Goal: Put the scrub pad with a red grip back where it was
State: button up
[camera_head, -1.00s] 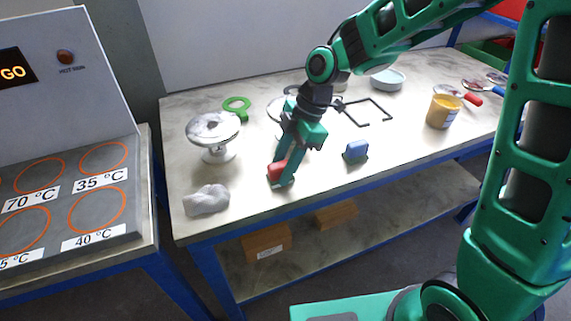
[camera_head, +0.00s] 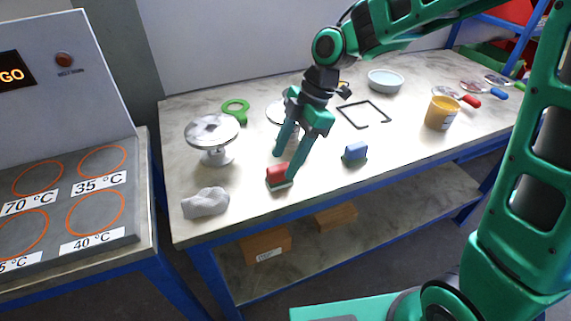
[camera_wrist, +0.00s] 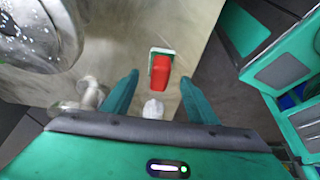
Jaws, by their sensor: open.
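The scrub pad with a red grip (camera_head: 279,176) lies on the table near its front edge. In the wrist view its red grip (camera_wrist: 160,72) and the green and white pad under it show just beyond the fingertips. My gripper (camera_head: 284,164) is open and empty, with its fingers just above and behind the pad. In the wrist view my gripper (camera_wrist: 160,92) has its two fingers spread to either side, with nothing between them at the tips.
A flanged vessel on a stand (camera_head: 214,138) and a grey cloth-like lump (camera_head: 206,202) are to the left. A pad with a blue grip (camera_head: 355,152) is to the right.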

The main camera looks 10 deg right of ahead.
jog(key=s+v, duration=0.1)
jog(key=v, duration=0.7)
jog(key=s+d+m+t+h, duration=0.1)
jog(key=d+m, duration=0.6)
jog(key=d, duration=0.4)
jog(key=s+d+f+m+h, duration=0.1)
jog(key=s+d+f+m, duration=0.1)
jog(key=s+d+m, duration=0.8)
jog(key=s+d+f+m+h, duration=0.2)
jog(key=s+d+m, duration=0.8)
jog(key=shift+s+d+f+m, duration=0.15)
jog(key=shift+s+f+m, duration=0.1)
jog(key=shift+m, duration=0.05)
jog(key=shift+w+f, duration=0.25)
jog(key=shift+w, duration=0.3)
